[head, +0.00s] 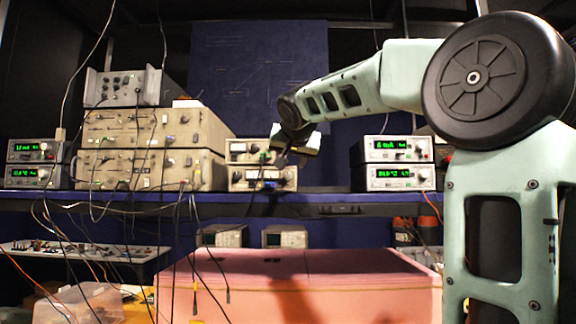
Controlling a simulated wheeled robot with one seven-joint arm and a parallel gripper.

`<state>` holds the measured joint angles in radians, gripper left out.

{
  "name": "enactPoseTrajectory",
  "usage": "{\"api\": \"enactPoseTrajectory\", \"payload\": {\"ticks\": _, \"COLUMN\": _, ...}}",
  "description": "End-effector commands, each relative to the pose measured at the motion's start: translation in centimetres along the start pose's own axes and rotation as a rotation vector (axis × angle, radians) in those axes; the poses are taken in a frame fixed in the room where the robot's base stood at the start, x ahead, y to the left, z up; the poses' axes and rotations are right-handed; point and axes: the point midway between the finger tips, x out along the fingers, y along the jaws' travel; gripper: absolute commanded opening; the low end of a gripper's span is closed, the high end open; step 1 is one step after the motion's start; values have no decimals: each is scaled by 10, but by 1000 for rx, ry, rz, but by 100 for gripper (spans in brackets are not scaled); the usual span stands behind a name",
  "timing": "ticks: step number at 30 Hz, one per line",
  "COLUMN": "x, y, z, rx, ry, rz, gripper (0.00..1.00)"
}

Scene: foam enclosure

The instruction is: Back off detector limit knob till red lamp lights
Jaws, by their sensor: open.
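My gripper (288,157) is at the end of my arm, in front of a pair of small stacked beige instruments at the middle of the shelf. It is small and dark here, open, with nothing seen between its fingers. The upper instrument (238,151) is partly hidden by my gripper. The lower instrument (236,180) has a dial window, knobs and something blue at its front. I cannot tell which knob is the detector limit knob, whether my gripper touches one, or whether a red lamp is lit.
Large stacked beige units (150,170) with hanging cables stand left on the blue shelf (330,199). Green-display meters stand at far left (38,150) and at right (398,150). A pink foam block (300,265) fills the space below. A clear plastic box (82,303) is lower left.

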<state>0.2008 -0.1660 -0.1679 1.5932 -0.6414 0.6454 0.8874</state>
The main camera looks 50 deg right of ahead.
Motion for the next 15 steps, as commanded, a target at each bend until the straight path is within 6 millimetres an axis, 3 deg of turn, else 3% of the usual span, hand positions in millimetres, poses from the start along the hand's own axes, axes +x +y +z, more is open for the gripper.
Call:
{"api": "enactPoseTrajectory", "payload": {"ticks": 6, "x": 44, "y": 0, "z": -3, "rx": -3, "ry": -4, "rz": 4, "gripper": 44}}
{"api": "enactPoseTrajectory", "payload": {"ticks": 15, "x": 75, "y": 0, "z": -1, "rx": -1, "ry": 0, "rz": 1, "gripper": 44}}
